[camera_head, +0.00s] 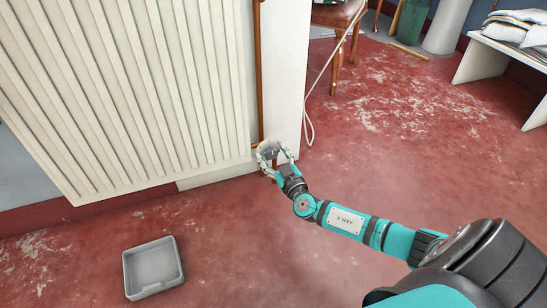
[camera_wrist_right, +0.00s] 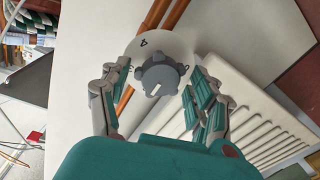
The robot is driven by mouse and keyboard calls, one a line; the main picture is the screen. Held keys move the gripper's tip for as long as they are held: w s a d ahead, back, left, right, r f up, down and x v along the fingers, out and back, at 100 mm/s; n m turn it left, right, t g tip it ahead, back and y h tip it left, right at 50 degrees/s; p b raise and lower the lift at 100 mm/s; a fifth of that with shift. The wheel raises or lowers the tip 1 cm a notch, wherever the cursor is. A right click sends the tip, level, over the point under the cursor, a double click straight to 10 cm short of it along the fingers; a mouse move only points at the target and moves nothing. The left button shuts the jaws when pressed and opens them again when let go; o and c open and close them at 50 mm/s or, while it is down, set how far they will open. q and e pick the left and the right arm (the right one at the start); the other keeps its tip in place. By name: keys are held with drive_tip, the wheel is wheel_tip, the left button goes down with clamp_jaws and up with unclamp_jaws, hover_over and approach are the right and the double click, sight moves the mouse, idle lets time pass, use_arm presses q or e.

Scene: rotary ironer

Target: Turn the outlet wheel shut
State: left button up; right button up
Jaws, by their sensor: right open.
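A grey lobed wheel (camera_wrist_right: 158,73) with a white mark stands before a round white dial (camera_wrist_right: 178,42) bearing a "4" in the right wrist view. In the head view my right gripper (camera_head: 274,154) is at the lower right corner of the white radiator (camera_head: 130,90), largely covering the wheel. My left gripper is not in view.
A copper pipe (camera_head: 259,70) runs down beside the radiator, and a white cable (camera_head: 308,125) hangs right of the wall end. A grey open tray (camera_head: 153,268) lies on the red floor. A wooden chair (camera_head: 340,18) and white bench (camera_head: 500,60) stand behind. The middle floor is clear.

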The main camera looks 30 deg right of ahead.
drive_tip(key=shift+c, duration=0.3)
drive_tip(key=c, duration=1.1)
